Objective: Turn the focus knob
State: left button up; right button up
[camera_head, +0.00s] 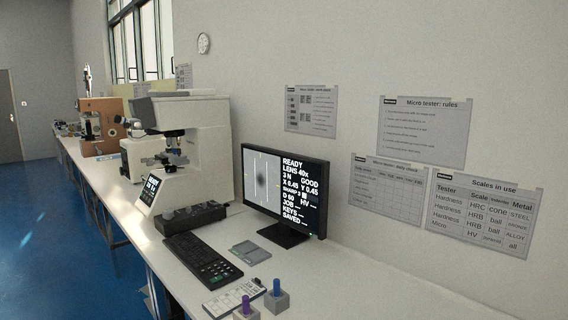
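A cream micro hardness tester (196,120) stands on the bench left of centre, with a dark objective turret (174,141) above its stage. A small tilted screen (151,187) is on its front, and a dark block (190,217) lies at its base. I cannot make out the focus knob for certain at this size. The monitor (285,190) to the right shows a blurred dark spot and text reading READY, LENS 40x, 3 N, GOOD, and what looks like SHARP 3. Neither of my grippers is in view.
A black keypad (203,259), a grey-green plate (250,252), a pale tray (233,298) and two blocks with a purple peg (246,304) and a blue peg (277,287) lie in front. An orange tester (101,126) stands farther back. The bench's right end is clear.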

aim_at(168, 214)
jog(key=i+j, duration=0.25)
jog(key=j, duration=0.15)
jog(key=i+j+z, duration=0.1)
jog(key=i+j, duration=0.15)
jog(key=j, duration=0.15)
jog(key=i+j, duration=0.25)
jog(key=j, duration=0.15)
jog(key=i+j+z, duration=0.1)
jog(key=j, duration=0.35)
jog(key=i+j, duration=0.35)
jog(key=i+j+z, duration=0.1)
jog(key=j, duration=0.4)
jog(key=i+j, duration=0.3)
jog(key=j, duration=0.15)
jog(key=i+j+z, duration=0.1)
jog(key=j, duration=0.35)
jog(key=i, duration=0.1)
